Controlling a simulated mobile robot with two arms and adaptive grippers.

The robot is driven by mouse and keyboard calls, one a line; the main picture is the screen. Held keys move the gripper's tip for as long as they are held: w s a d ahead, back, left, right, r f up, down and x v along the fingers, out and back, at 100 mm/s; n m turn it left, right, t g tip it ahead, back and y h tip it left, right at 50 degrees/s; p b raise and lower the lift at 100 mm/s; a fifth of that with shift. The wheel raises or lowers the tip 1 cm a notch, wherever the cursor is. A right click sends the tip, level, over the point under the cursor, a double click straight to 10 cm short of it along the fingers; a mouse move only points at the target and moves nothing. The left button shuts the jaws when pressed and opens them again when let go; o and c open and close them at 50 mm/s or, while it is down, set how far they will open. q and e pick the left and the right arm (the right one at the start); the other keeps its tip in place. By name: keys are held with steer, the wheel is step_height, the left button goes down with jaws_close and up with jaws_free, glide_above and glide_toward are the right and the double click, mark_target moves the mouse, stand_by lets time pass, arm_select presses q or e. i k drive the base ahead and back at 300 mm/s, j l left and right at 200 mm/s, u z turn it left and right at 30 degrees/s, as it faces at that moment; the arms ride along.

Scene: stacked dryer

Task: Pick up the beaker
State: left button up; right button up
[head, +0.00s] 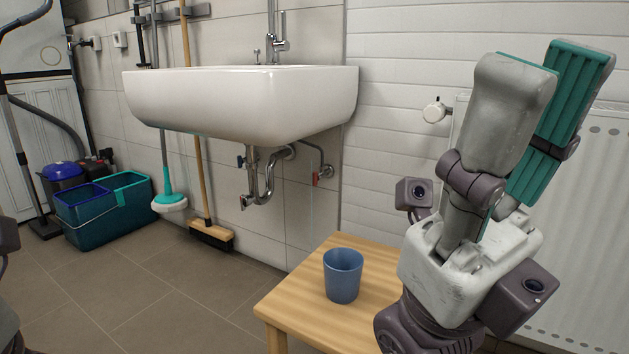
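The beaker (342,277) is a blue, open-topped cup in the head view. It stands upright on a small light wooden table (290,300), left of my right arm. My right gripper (552,92) is up at the right, above and to the right of the beaker and well apart from it. Its fingers point upward, with a teal pad showing on the far finger. It is open, and nothing shows between the fingers. Only slivers of my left arm show at the left edge; its gripper fingers are out of view.
A white sink (243,102) with its drain pipe hangs on the wall behind the table. A white radiator (590,250) stands behind my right gripper. A broom (212,236), a mop (168,201) and a teal bucket (105,222) are at the left. The floor left of the table is clear.

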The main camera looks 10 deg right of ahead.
mark_target(343, 266)
steer(key=i+j+z, duration=0.3)
steer(key=i+j, duration=0.15)
steer(key=j, duration=0.25)
steer(key=i+j+z, duration=0.15)
steer(key=j, duration=0.25)
